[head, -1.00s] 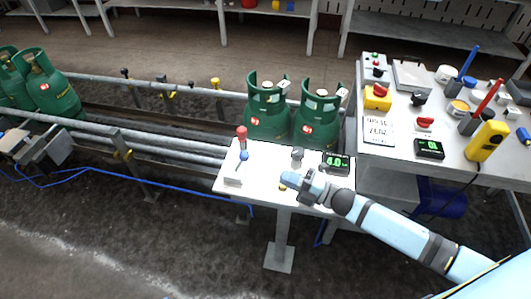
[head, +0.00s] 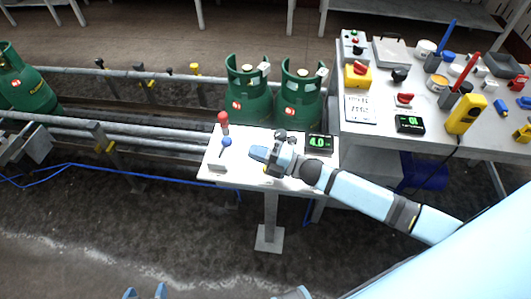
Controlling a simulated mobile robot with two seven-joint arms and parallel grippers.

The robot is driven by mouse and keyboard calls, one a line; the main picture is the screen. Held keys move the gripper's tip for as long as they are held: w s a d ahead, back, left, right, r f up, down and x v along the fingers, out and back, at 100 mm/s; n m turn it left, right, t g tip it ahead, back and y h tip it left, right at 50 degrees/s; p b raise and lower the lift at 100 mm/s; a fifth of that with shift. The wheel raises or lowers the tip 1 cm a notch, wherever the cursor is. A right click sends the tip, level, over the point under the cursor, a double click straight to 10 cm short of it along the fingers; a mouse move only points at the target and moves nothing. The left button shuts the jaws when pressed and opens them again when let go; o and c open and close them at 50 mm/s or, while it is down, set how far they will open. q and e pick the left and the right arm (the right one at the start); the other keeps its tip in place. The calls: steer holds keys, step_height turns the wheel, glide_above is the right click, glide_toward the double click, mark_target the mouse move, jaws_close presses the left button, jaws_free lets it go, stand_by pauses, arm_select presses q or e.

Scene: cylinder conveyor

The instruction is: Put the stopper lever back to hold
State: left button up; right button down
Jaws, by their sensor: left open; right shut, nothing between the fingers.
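On the small white table (head: 245,181), a lever with a red knob (head: 223,117) and a blue knob (head: 226,141) stand close together near the left edge. I cannot tell which of them is the stopper lever. My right gripper (head: 257,154) is shut and empty above the table, to the right of the knobs and apart from them. My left gripper (head: 146,292) shows only its fingertips at the bottom edge; it is open and empty, well away from the table.
Two green gas cylinders (head: 249,97) (head: 299,99) stand on the conveyor behind the small table. A black display (head: 319,143) reads 4.0 at the table's right. A larger bench (head: 380,130) with switches and tools is at right. Conveyor rails (head: 150,132) run left.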

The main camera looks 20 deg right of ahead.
mark_target(224, 140)
steer(key=x, duration=0.5)
arm_select(q)
steer(key=shift+s+a, duration=0.1)
steer(key=shift+r, duration=0.1)
arm_select(e)
steer(key=a+r+g+h+p, duration=0.1)
steer(key=p, duration=0.3)
steer(key=w+a+r+g+h+p, duration=0.1)
steer(key=p, duration=0.3)
steer(key=shift+w+a+r, duration=0.15)
steer(key=shift+w+r, duration=0.05)
steer(key=shift+w, duration=0.05)
steer(key=shift+w+a+p, duration=0.4)
steer(key=shift+a+p, duration=0.15)
steer(key=shift+p, duration=0.05)
steer(key=shift+a+r+x, duration=0.1)
steer(key=shift+r+x, duration=0.05)
steer(key=shift+x, duration=0.75)
steer(key=shift+a+r+x, duration=0.1)
steer(key=shift+x, duration=0.75)
arm_select(q)
step_height(224, 140, up, 8)
steer(key=shift+s+m, duration=0.2)
steer(key=shift+m, duration=0.1)
arm_select(e)
steer(key=shift+s+a+r, duration=0.1)
steer(key=shift+s+a, duration=0.05)
steer(key=shift+s, duration=0.05)
